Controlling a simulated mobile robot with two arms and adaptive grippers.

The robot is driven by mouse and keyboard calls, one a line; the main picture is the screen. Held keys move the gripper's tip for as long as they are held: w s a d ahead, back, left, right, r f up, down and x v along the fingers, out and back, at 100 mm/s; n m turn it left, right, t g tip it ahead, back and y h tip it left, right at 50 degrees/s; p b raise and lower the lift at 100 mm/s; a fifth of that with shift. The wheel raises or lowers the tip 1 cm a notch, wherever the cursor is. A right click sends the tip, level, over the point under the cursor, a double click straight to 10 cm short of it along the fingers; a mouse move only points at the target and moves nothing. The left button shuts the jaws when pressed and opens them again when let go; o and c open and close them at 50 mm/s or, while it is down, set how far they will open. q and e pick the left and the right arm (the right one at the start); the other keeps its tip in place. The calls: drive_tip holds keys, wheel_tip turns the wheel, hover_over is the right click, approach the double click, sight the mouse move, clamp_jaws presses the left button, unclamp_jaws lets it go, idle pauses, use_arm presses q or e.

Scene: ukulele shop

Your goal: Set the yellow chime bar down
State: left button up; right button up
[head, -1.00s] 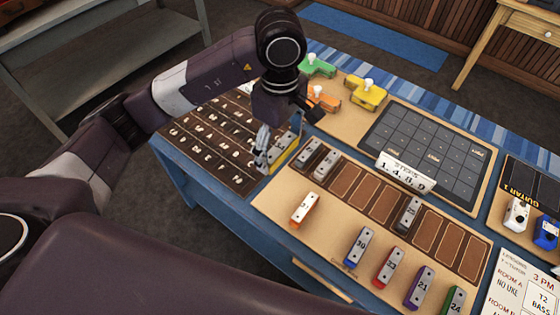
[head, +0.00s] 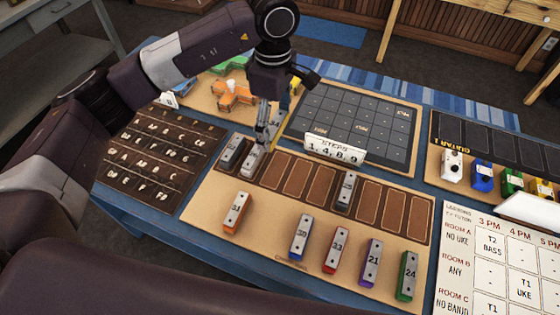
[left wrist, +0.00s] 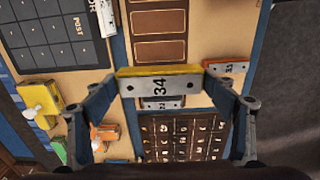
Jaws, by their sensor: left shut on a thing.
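The yellow chime bar (left wrist: 160,84), numbered 34 with a silver top, is held crosswise between the fingers of my left gripper (left wrist: 160,90) in the left wrist view. Another bar (head: 346,190) lies further right in the row; several brown slots are empty.
Orange (head: 237,212), blue (head: 300,236), red (head: 336,249), purple (head: 371,262) and green (head: 407,275) bars lie along the front. A sign reading 1, 4, 8, 9 (head: 335,150) stands behind the slots. A dark lettered board (head: 160,150) is at left.

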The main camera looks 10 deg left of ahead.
use_arm(q)
drive_tip(key=p, duration=0.2)
hover_over(276, 169)
wheel_tip(276, 169, down, 10)
drive_tip(key=shift+s+r, duration=0.1)
drive_tip(key=shift+r, duration=0.05)
drive_tip(key=shift+f, duration=0.6)
wheel_tip(276, 169, down, 3)
drive_tip(key=shift+f+p, duration=0.15)
drive_tip(key=shift+p, duration=0.35)
drive_tip(key=shift+f, duration=0.3)
drive_tip(key=shift+f, duration=0.1)
drive_tip(key=shift+f, duration=0.15)
drive_tip(key=o, duration=1.2)
drive_tip(key=shift+c, duration=0.2)
